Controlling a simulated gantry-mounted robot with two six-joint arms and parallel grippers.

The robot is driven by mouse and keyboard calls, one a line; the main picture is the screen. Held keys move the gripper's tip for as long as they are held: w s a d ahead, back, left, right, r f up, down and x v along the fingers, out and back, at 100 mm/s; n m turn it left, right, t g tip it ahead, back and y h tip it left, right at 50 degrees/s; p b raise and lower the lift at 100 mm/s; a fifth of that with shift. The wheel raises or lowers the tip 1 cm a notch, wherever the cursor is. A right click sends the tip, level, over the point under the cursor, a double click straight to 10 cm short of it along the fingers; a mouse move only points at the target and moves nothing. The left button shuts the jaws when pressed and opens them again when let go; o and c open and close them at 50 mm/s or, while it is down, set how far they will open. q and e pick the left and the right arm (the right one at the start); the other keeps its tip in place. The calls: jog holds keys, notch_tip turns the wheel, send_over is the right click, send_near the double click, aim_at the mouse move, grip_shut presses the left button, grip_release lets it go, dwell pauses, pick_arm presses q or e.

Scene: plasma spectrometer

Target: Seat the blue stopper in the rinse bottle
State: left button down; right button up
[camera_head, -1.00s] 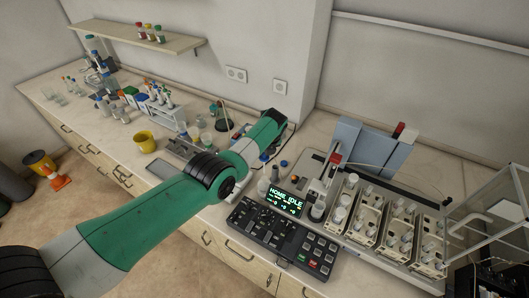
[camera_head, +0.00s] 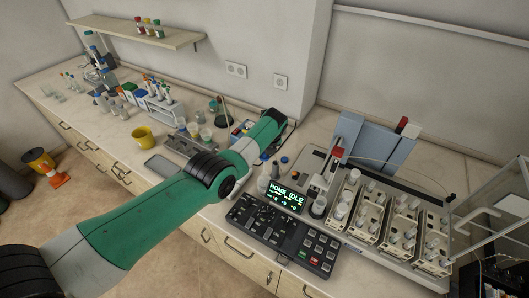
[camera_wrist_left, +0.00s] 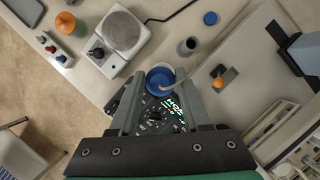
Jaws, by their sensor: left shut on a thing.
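In the left wrist view, my left gripper (camera_wrist_left: 160,90) is shut on the blue stopper (camera_wrist_left: 158,79), a round blue piece with a pale bent tube beside it. In the head view my own arm hides most of this gripper. A pale bottle (camera_head: 263,184), apparently the rinse bottle, stands left of the green screen. It looks to be below the gripper; the stopper hides it in the wrist view, so I cannot tell whether they touch. My right gripper is not in view.
A grey open-necked bottle (camera_wrist_left: 187,47), a blue disc (camera_wrist_left: 210,18) and an orange knob (camera_wrist_left: 217,78) are close by. The control box (camera_head: 284,230) and racks of white bottles (camera_head: 400,225) lie to the right. A hotplate (camera_wrist_left: 122,30) stands left in the wrist view.

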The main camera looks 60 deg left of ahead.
pick_arm(q)
jog(key=shift+f+b, duration=4.7)
jog(key=shift+f, duration=0.4)
jog(key=shift+c, duration=1.4)
grip_release()
jog(key=p+v, duration=0.4)
jog(key=shift+a+r+p, duration=0.1)
jog(key=shift+a+p, duration=0.05)
jog(key=shift+p, duration=0.15)
jog(key=p+v, duration=0.2)
jog(key=v, duration=0.5)
jog(key=shift+d+r, duration=0.2)
jog(key=shift+d, duration=0.1)
